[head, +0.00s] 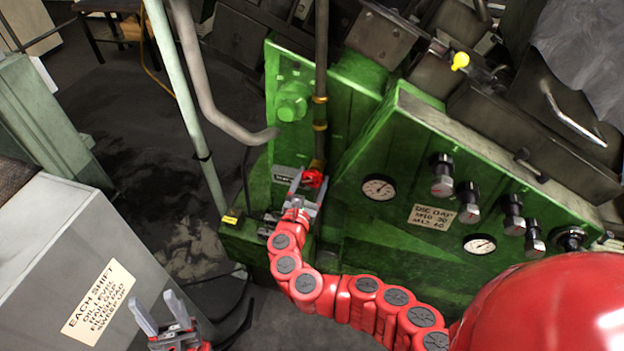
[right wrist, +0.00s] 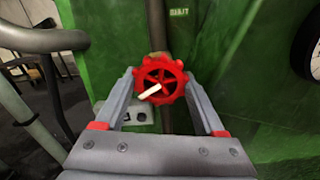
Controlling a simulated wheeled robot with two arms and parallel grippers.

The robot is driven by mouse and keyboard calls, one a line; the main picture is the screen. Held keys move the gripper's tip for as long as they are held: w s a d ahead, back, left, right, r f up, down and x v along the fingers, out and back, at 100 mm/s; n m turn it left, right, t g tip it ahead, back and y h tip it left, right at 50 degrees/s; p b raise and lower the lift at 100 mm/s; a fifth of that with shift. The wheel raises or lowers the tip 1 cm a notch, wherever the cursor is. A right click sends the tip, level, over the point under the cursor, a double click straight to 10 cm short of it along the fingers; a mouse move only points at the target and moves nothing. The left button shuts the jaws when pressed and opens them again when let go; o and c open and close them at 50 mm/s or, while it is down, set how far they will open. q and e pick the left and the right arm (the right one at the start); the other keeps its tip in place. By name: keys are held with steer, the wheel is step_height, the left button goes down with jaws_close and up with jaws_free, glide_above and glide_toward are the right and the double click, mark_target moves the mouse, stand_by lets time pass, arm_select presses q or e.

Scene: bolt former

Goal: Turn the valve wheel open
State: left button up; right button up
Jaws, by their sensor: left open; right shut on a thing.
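The valve wheel (head: 312,179) is small and red, with a spoked rim, and sits low on a brown vertical pipe in front of the green machine. In the right wrist view the wheel (right wrist: 172,84) faces me, with a short pale bar (right wrist: 149,92) across its lower left. My right gripper (head: 310,184) is at the wheel, one finger on each side of the rim, shut on it. Its fingers (right wrist: 158,76) also flank the wheel in the right wrist view. My left gripper (head: 155,302) is open and empty at the bottom left, far from the wheel.
The green machine (head: 420,130) carries gauges (head: 379,188) and several black knobs (head: 468,202) right of the wheel. A grey pipe (head: 205,80) and a pale post (head: 183,100) stand to the left. A grey cabinet (head: 50,235) with a sign is near my left gripper.

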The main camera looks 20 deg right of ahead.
steer(key=o, duration=1.3)
steer(key=shift+o, duration=0.2)
